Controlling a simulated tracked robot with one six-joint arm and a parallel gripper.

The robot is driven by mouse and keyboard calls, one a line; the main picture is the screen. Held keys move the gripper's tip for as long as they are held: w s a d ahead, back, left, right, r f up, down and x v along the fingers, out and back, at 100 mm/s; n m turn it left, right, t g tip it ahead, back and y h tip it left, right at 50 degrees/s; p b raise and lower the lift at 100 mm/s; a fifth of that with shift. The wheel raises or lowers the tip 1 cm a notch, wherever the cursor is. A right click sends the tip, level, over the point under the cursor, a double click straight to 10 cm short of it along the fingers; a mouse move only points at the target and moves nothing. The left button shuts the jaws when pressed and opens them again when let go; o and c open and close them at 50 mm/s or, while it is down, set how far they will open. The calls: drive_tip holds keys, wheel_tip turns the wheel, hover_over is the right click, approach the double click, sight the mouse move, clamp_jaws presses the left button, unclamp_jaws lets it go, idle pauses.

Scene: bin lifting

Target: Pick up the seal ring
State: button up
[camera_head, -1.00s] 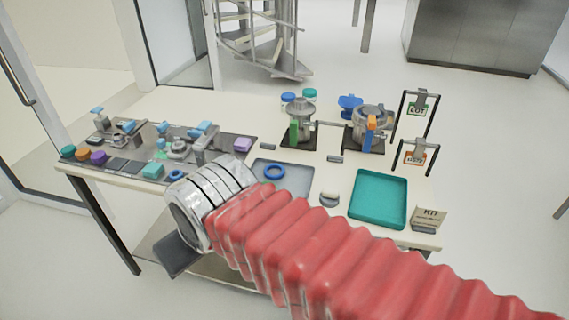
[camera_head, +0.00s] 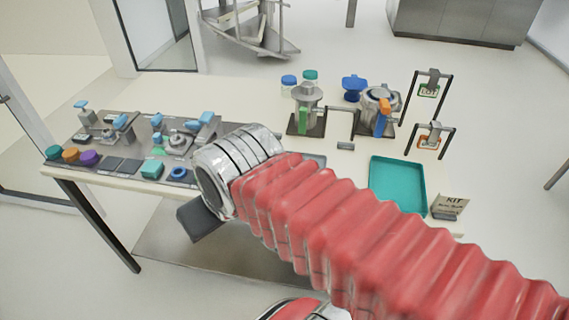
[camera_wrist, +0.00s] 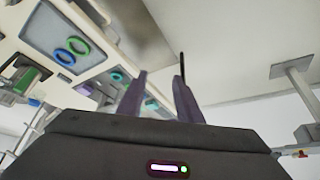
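In the wrist view a blue ring (camera_wrist: 65,57) and a green ring (camera_wrist: 77,46) lie side by side on a grey tray (camera_wrist: 50,22). I cannot tell which is the seal ring. In the head view my arm covers most of this tray, with only an edge (camera_head: 316,159) showing, and the rings there are hidden. Another small blue ring (camera_head: 178,173) lies on the dark mat at the left. My gripper (camera_wrist: 159,76) is open and empty, its two fingers apart, away from the rings. In the head view its fingertips are not clear.
Machines (camera_head: 306,110) with blue and teal jars stand at the back. The dark mat (camera_head: 120,165) at the left is crowded with fixtures and coloured caps.

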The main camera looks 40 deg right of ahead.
drive_tip(key=shift+o, duration=1.4)
drive_tip(key=shift+d+f, duration=0.1)
drive_tip(key=shift+f, duration=0.05)
drive_tip(key=shift+o, duration=0.9)
drive_tip(key=shift+w+d+f+m, duration=0.15)
drive_tip(key=shift+f+m, duration=0.15)
drive_tip(key=shift+m, duration=0.2)
drive_tip(key=shift+o, duration=0.9)
drive_tip(key=w+d+f+m+g+y, duration=0.2)
drive_tip(key=d+f+m+y, duration=0.1)
drive_tip(key=m, duration=0.6)
wheel_tip(320, 180, down, 2)
drive_tip(key=shift+w+d+f, duration=0.25)
drive_tip(key=shift+w+d, duration=0.15)
drive_tip(key=shift+d, duration=0.5)
drive_tip(key=d+f+m+t, duration=0.2)
drive_tip(key=d+m+t, duration=0.1)
drive_tip(key=d+m, duration=0.5)
drive_tip(key=d+f+m+t, duration=0.3)
drive_tip(key=d+m, duration=0.5)
drive_tip(key=d, duration=0.4)
drive_tip(key=d+f+m+t+h, duration=0.1)
drive_tip(key=d+f+m+t, duration=0.1)
drive_tip(key=d+m, duration=0.6)
drive_tip(key=shift+s+d+f+t, duration=0.1)
drive_tip(key=shift+d+f+t, duration=0.1)
drive_tip(key=shift+d+t, duration=0.4)
drive_tip(key=shift+s+d+f+t, duration=0.1)
drive_tip(key=shift+d+f+t, duration=0.15)
drive_tip(key=shift+d, duration=0.6)
